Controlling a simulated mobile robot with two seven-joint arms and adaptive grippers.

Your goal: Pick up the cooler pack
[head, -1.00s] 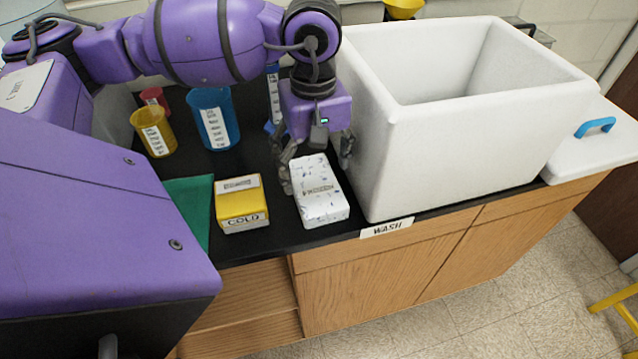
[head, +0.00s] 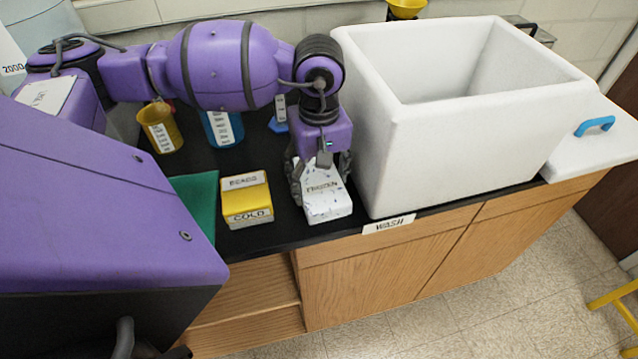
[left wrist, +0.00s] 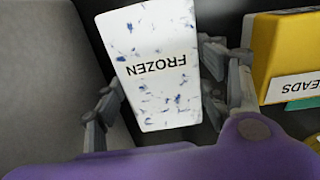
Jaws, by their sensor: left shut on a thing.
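The cooler pack (head: 327,203) is a white block with blue flecks and the word FROZEN on top. It is on the black counter, left of the white cooler box. My left gripper (head: 320,178) is over it from above, with a finger on each side, shut on it. In the left wrist view the pack (left wrist: 152,65) shows between the two fingers (left wrist: 160,85). The gripper hides part of its far end in the head view. My right gripper is not in view.
A yellow box marked COLD (head: 246,203) sits just left of the pack. The open white cooler box (head: 440,150) stands close on the right, its lid (head: 600,150) beyond. A yellow beaker (head: 160,128), a blue beaker (head: 222,128) and a green mat (head: 200,200) are to the left.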

